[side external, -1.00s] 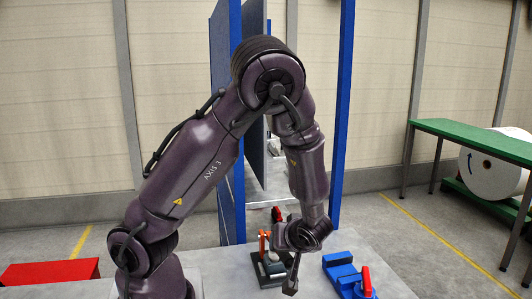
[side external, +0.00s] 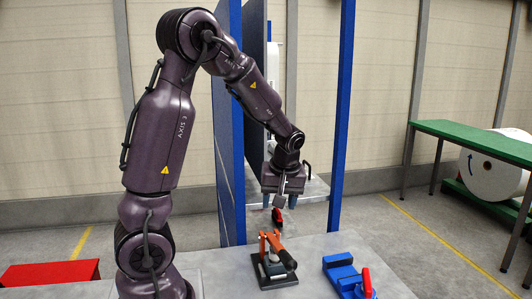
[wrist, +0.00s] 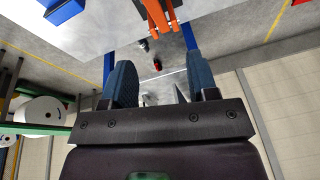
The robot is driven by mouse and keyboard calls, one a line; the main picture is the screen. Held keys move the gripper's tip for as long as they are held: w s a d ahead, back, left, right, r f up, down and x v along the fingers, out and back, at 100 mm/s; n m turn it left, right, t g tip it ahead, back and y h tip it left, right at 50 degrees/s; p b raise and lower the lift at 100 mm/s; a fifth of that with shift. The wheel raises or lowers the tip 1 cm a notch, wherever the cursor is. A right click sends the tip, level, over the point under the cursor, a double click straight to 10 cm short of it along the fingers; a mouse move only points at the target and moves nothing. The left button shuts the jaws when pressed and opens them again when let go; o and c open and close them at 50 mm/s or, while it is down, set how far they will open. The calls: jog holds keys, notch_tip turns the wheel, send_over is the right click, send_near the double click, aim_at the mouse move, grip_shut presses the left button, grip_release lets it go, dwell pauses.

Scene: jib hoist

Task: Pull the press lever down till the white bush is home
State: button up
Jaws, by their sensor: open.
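The press (side external: 273,278) stands on the grey table, with a dark base and an orange frame (side external: 263,245). A dark cylindrical part (side external: 288,259) sits at its right side. A red piece (side external: 277,216) shows above the press; I cannot tell whether it belongs to the lever. Orange press parts (wrist: 158,12) show at the top of the wrist view. My gripper (side external: 280,202) is above and slightly behind the press, open and empty, apart from it. Its two dark blue fingers (wrist: 161,82) are spread in the wrist view. The white bush is too small to make out.
A blue fixture with a red handle (side external: 344,275) stands right of the press. Blue posts (side external: 341,110) and a dark panel rise behind the table. A red block (side external: 50,272) lies at the left. A green bench (side external: 470,140) stands far right.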

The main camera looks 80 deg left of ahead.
jog(key=a+r+h, duration=0.3)
jog(key=a+h, duration=0.1)
jog(key=a, duration=0.3)
jog(key=a+r+h, duration=0.3)
jog(key=a+r, duration=0.1)
jog(key=a, duration=0.3)
jog(key=shift+r+h, duration=0.2)
jog(key=shift+h, duration=0.2)
jog(key=shift+w+a, duration=0.1)
jog(key=shift+c, duration=0.3)
